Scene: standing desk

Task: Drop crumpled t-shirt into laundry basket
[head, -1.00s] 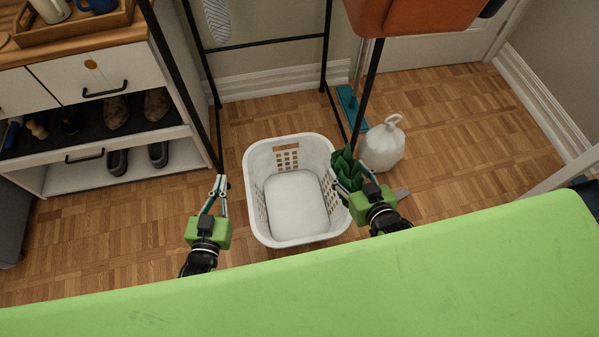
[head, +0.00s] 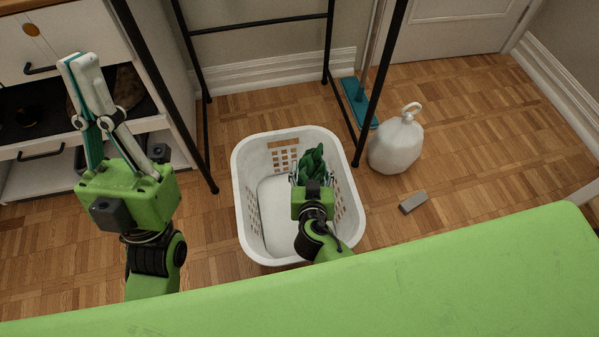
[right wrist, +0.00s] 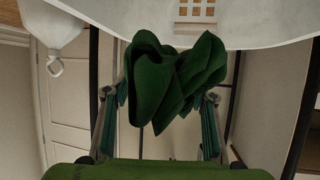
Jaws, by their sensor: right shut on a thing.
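The crumpled t-shirt (head: 313,164) is dark green and bunched up. My right gripper (head: 312,178) is shut on it and appears over the laundry basket's opening in the head view. In the right wrist view the t-shirt (right wrist: 172,80) sits between the two fingers, with the basket's pale wall (right wrist: 250,25) at the top. The white laundry basket (head: 240,190) stands on the floor, and its visible inside holds no other cloth. My right arm hides part of its near side. My left gripper (head: 80,62) is raised at the left, empty, its fingers close together.
A black rack (head: 205,140) stands behind the basket. A shoe cabinet (head: 40,180) is at left. A green surface (head: 420,270) fills the front.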

